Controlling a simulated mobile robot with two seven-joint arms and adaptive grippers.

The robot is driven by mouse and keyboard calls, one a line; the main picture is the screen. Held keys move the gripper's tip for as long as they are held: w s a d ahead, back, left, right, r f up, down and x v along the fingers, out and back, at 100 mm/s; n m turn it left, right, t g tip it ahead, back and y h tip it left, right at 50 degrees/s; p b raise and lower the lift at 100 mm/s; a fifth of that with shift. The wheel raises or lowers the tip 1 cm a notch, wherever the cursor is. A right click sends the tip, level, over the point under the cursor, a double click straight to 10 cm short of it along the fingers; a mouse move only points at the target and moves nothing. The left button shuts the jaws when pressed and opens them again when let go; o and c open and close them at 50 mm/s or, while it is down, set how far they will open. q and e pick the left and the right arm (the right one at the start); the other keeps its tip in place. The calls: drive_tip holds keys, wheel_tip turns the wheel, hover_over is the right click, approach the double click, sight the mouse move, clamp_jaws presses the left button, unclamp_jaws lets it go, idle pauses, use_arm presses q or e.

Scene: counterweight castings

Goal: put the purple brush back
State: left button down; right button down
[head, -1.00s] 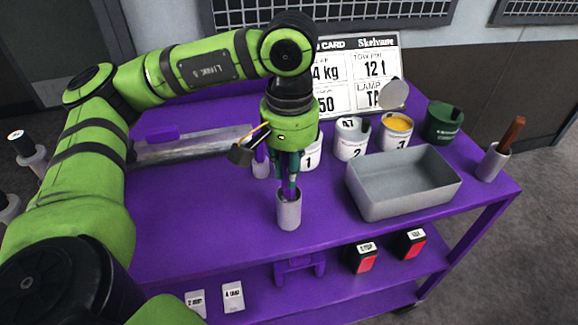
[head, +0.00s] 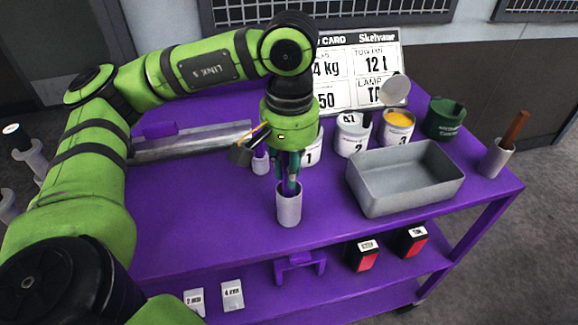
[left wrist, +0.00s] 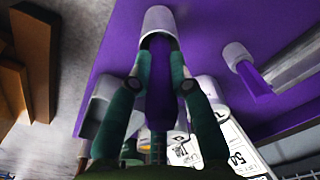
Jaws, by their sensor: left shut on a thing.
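My left gripper (head: 289,176) points down just above a pale grey cup (head: 289,208) near the table's front edge. It is shut on the purple brush (head: 291,187), whose purple handle shows between the fingers. In the left wrist view the purple brush (left wrist: 160,85) runs between the two green fingers into the mouth of the same cup (left wrist: 158,20). The brush's lower end is hidden inside the cup. My right gripper is in neither view.
A second pale cup (head: 261,162) with a purple handle stands behind the gripper. Numbered pots, including pot 2 (head: 352,137), and a grey tray (head: 407,190) are to the right. A cup (head: 494,160) with a brown handle stands at the right edge. The front-left tabletop is clear.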

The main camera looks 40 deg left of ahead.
use_arm(q)
drive_tip(key=shift+f+b, duration=0.35)
drive_tip(key=shift+f, duration=0.05)
drive_tip(key=c, duration=1.1)
unclamp_jaws()
drive_tip(key=shift+r, duration=0.1)
drive_tip(key=shift+o, duration=0.2)
wheel_tip(320, 180, up, 12)
drive_tip(key=shift+d, duration=0.1)
